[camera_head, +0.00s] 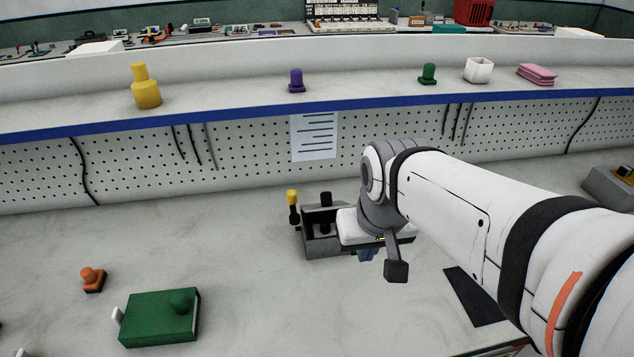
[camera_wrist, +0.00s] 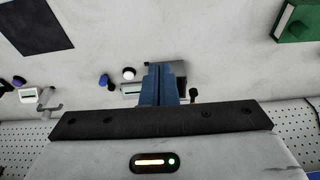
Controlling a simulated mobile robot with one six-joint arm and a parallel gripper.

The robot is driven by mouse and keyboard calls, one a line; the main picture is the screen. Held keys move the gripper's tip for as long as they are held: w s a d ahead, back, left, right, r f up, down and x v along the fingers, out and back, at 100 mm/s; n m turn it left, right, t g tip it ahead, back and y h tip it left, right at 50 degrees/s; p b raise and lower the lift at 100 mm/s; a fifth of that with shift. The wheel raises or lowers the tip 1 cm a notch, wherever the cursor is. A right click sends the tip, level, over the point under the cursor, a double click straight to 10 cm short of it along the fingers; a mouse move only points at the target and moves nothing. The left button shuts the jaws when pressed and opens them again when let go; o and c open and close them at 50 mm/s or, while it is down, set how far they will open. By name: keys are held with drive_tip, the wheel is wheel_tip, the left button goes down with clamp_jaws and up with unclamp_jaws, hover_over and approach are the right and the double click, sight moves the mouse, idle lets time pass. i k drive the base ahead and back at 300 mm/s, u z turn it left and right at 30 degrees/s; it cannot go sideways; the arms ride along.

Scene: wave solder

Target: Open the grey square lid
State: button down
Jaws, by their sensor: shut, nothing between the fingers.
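A small grey box (camera_head: 320,242) stands on the bench, left of my wrist in the head view, with dark upright parts at its top. In the wrist view a grey piece (camera_wrist: 180,70) shows behind and beside my fingers, mostly covered by them. I cannot clearly make out a separate square lid or whether it is open. My gripper (camera_wrist: 158,66) has blue fingers, shut together and empty, in front of the grey piece; I cannot tell if they touch it. In the head view my gripper (camera_head: 367,255) is mostly hidden behind my wrist, just right of the box.
A yellow-topped black lever (camera_head: 292,205) stands at the box's left. A green box (camera_head: 160,318) and an orange knob (camera_head: 92,279) lie at the left. A dark mat (camera_head: 476,296) lies at the right. A pegboard (camera_head: 240,150) and shelf rise behind. The bench between is clear.

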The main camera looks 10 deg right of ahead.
sight(327, 203)
drive_tip(key=z, duration=0.15)
drive_tip(key=k, duration=0.45)
drive_tip(key=u, duration=1.4)
drive_tip(key=k, duration=0.9)
drive_tip(key=z, duration=1.65)
drive_tip(key=i, duration=0.95)
